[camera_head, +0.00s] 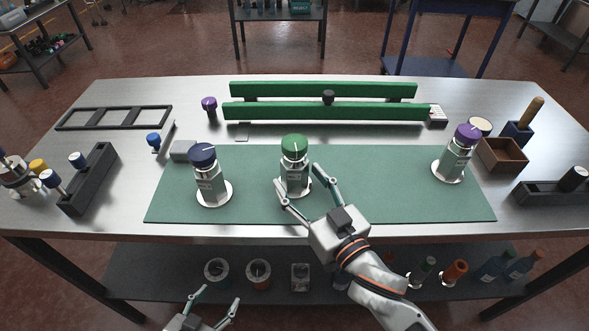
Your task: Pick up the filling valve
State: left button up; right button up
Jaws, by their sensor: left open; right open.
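Three similar grey bodies with coloured round knobs stand upright on white discs on the green mat (330,212); I cannot tell which is the filling valve. One has a green knob (295,145) and stands mid-mat, one a dark blue knob (203,154) to its left, one a purple knob (467,135) at the right. My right gripper (297,176) is open, its fingers on either side of the green-knobbed body; contact cannot be told. My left gripper (216,297) is open and empty, low at the bottom edge, in front of the table.
Green rails (325,111) lie behind the mat. A black frame (115,118) lies back left, and a dark rack (88,180) stands at left. A wooden box (502,155) stands at right. Jars (258,274) and bottles fill the lower shelf. The mat between the green and purple knobs is clear.

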jog(key=shift+w+a, duration=0.25)
jog(key=shift+w, duration=0.15)
pick_arm(q)
jog(key=shift+w+r, duration=0.25)
jog(key=shift+r, duration=0.05)
pick_arm(e)
jog(key=shift+w, duration=0.1)
jog(key=c, duration=1.4)
jog(key=shift+a+r, duration=0.1)
jog(key=shift+r, duration=0.6)
jog(key=shift+c, duration=0.2)
notch_tip(320, 180, up, 17)
jog(key=p, duration=0.5)
jog(key=shift+r, duration=0.2)
pick_arm(q)
notch_tip(320, 180, up, 6)
jog(key=shift+w+p, duration=0.3)
jog(key=shift+p, duration=0.05)
pick_arm(e)
jog(key=shift+r, duration=0.75)
pick_arm(q)
jog(key=shift+a, duration=0.1)
pick_arm(e)
jog(key=shift+w+f, duration=0.1)
